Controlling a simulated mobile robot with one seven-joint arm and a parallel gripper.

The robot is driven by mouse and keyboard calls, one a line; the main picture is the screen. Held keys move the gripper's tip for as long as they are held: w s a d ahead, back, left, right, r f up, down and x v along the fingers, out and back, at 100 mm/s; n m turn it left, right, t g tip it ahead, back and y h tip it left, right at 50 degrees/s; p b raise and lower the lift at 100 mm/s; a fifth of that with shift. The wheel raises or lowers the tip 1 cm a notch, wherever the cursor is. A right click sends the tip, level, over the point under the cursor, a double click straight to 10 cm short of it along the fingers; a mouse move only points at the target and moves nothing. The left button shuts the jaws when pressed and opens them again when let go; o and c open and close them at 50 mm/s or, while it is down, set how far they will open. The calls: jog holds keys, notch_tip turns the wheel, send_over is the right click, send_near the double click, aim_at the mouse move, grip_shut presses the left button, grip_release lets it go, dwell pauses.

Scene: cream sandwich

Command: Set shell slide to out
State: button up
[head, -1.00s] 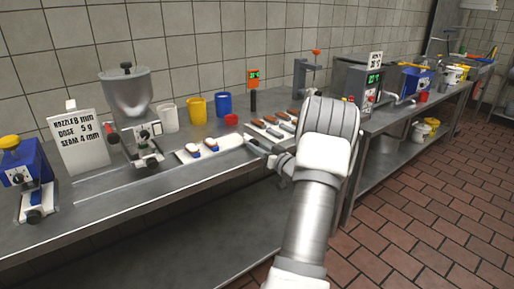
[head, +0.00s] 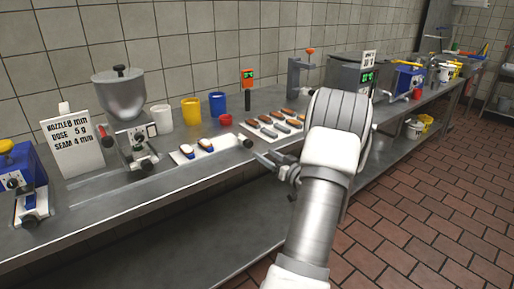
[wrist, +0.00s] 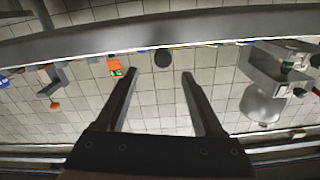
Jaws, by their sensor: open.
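The strip's exact position cannot be told. My gripper (head: 265,160) is just right of and below this knob in the head view, fingers pointing left, apart from it as far as I can tell. The wrist view shows my gripper (wrist: 160,75) open and empty, with a dark disc (wrist: 163,60), perhaps the knob, between and beyond the fingertips.
A hopper machine (head: 122,100) stands left, beside a printed sign (head: 72,143). White, yellow and blue cups (head: 191,110) stand behind the strip. A tray of several pastries (head: 275,124) lies close behind my gripper. An oven-like box (head: 352,70) is further right.

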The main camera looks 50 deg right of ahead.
jog(key=p+v, duration=0.1)
jog(key=v, duration=0.9)
jog(key=shift+s, duration=0.15)
